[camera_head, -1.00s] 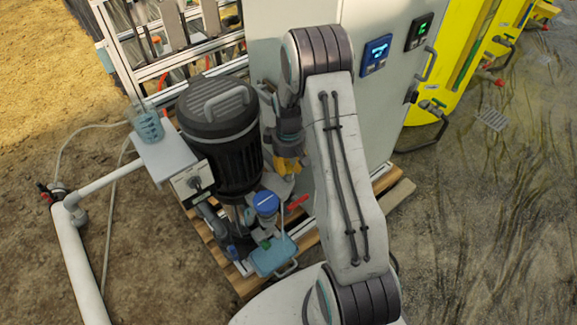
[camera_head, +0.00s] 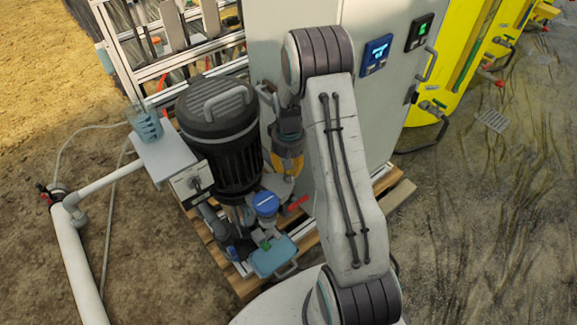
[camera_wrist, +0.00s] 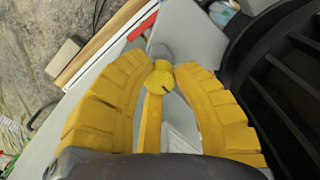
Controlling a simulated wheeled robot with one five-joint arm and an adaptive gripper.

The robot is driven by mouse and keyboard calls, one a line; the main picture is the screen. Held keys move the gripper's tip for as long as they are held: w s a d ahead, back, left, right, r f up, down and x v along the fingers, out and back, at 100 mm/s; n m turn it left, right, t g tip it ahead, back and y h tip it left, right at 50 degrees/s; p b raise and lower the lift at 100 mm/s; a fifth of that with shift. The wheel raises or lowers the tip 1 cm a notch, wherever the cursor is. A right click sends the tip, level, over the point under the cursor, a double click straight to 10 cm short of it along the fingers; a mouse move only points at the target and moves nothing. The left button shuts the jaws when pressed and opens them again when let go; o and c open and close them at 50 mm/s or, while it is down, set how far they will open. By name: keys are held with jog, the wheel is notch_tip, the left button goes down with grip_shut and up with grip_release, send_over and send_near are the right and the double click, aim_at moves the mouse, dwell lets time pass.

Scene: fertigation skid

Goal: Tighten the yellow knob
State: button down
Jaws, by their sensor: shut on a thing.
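The yellow knob (camera_wrist: 158,82) is a small round cap with a short dark mark on its face, in the upper middle of the wrist view. My gripper (camera_wrist: 160,76) has yellow ribbed fingers, shut on the knob from both sides at their tips. A flat yellow strip runs down from the knob between the fingers. In the head view my gripper (camera_head: 288,166) points down between the black pump and the grey cabinet; the knob cannot be made out there.
The black pump (camera_head: 218,130) stands close to the left of my gripper. The grey cabinet (camera_head: 380,100) is behind and right. A red-handled valve (camera_head: 297,205), a blue-capped fitting (camera_head: 265,203) and a light-blue box (camera_head: 272,257) sit below. Open ground (camera_head: 490,220) lies right.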

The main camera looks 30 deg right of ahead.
jog(key=shift+s+f, duration=0.1)
jog(key=c, duration=0.9)
grip_release()
jog(key=shift+c, duration=0.2)
notch_tip(320, 180, up, 12)
dwell(0.4)
